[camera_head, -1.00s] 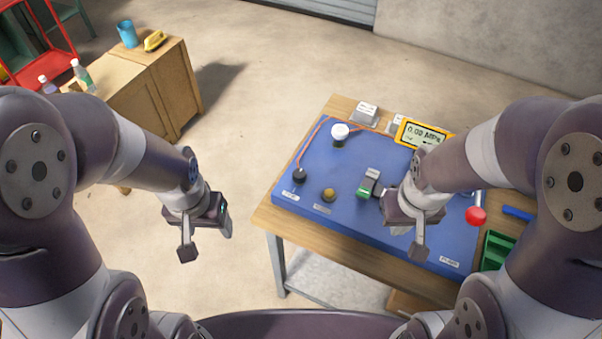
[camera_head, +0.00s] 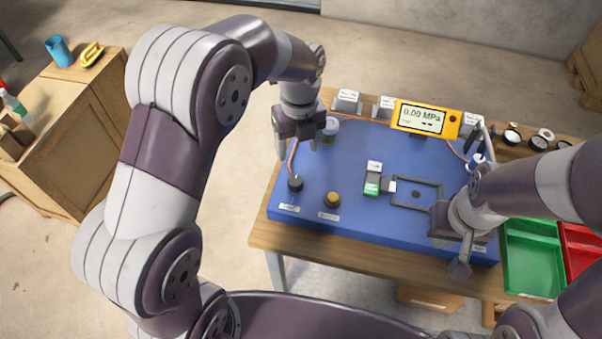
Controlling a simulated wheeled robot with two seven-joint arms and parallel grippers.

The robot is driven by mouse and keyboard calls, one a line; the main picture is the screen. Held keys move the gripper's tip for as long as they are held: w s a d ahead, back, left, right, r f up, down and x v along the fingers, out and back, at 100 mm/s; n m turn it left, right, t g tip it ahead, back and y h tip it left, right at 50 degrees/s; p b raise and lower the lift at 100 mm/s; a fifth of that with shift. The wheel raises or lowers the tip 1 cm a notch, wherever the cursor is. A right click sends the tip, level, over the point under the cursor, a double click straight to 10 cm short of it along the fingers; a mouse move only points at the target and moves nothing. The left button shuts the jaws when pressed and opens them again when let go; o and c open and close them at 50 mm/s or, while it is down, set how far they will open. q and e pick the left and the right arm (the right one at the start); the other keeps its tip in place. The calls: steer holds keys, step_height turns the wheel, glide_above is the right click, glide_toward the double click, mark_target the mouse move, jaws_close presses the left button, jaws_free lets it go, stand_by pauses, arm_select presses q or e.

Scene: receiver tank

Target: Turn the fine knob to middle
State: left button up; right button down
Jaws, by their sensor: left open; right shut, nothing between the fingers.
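The blue panel (camera_head: 350,165) lies on the workbench. A black knob (camera_head: 296,184) and a brass-yellow knob (camera_head: 332,200) stand near its front left, each by a small white label too small to read. A pale round knob (camera_head: 331,127) stands at the back left, partly hidden by my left gripper. I cannot tell from the labels which is the fine knob. My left gripper (camera_head: 298,148) is open and points down over the panel's left side, beyond the black knob and beside the pale one. My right gripper (camera_head: 459,262) is shut and empty over the front right corner.
A yellow gauge (camera_head: 423,118) reading 0.00 MPa stands at the back. A green-and-grey block (camera_head: 373,182) and a dark square frame (camera_head: 417,194) occupy the panel's middle. Green (camera_head: 532,255) and red (camera_head: 585,245) trays sit at right. A wooden cabinet (camera_head: 75,135) stands left.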

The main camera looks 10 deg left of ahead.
mark_target(295, 180)
arm_select(q)
steer(key=f, duration=1.2)
steer(key=shift+a+f+p, duration=0.1)
steer(key=shift+a+p, duration=0.2)
steer(key=shift+a, duration=0.05)
steer(key=c, duration=1)
